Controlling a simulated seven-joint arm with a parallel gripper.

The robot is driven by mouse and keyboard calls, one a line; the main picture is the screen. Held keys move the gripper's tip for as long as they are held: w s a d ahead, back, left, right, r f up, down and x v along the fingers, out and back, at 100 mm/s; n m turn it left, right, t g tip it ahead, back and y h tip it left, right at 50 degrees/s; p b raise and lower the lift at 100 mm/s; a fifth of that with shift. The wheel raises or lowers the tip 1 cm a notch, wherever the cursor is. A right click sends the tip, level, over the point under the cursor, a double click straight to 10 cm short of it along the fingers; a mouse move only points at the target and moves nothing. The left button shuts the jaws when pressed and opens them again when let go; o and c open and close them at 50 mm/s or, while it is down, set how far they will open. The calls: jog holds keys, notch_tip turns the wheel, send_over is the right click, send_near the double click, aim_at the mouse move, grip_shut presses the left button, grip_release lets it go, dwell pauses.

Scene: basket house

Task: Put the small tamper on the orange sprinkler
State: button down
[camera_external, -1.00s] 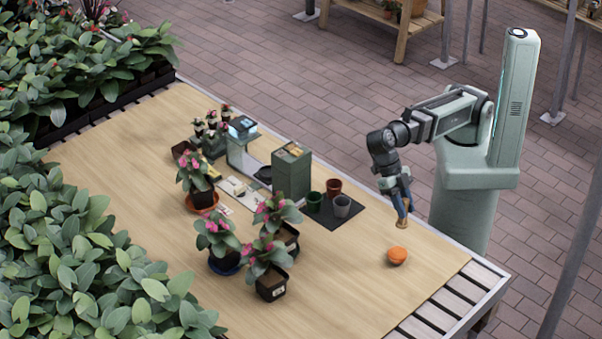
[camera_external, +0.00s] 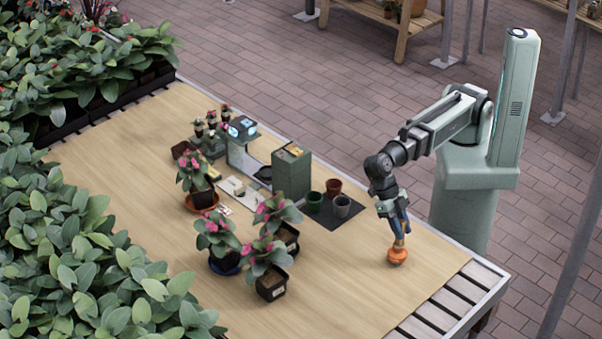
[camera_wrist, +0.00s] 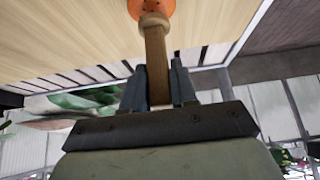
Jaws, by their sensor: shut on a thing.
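The orange sprinkler (camera_external: 397,257) sits on the wooden table near its front right part. My gripper (camera_external: 402,228) is directly above it and shut on the small tamper (camera_external: 399,242), a tan wooden piece pointing down. The tamper's lower end appears to meet the top of the sprinkler; whether it rests there I cannot tell. In the wrist view the two fingers of my gripper (camera_wrist: 160,85) hold the tamper's handle (camera_wrist: 156,65). Its wider end overlaps the orange sprinkler (camera_wrist: 150,8), which is cut off by the frame's edge.
Several potted pink flowers (camera_external: 265,255) stand left of the sprinkler. Small pots (camera_external: 333,188) stand on a dark mat (camera_external: 330,215), near a green box (camera_external: 291,175). The table (camera_external: 340,285) around the sprinkler is bare, with slats (camera_external: 450,300) at its right edge.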

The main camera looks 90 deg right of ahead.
jog(key=shift+f, duration=0.8)
jog(key=shift+f, duration=0.1)
jog(key=c, duration=0.9)
grip_release()
jog(key=v, duration=1.2)
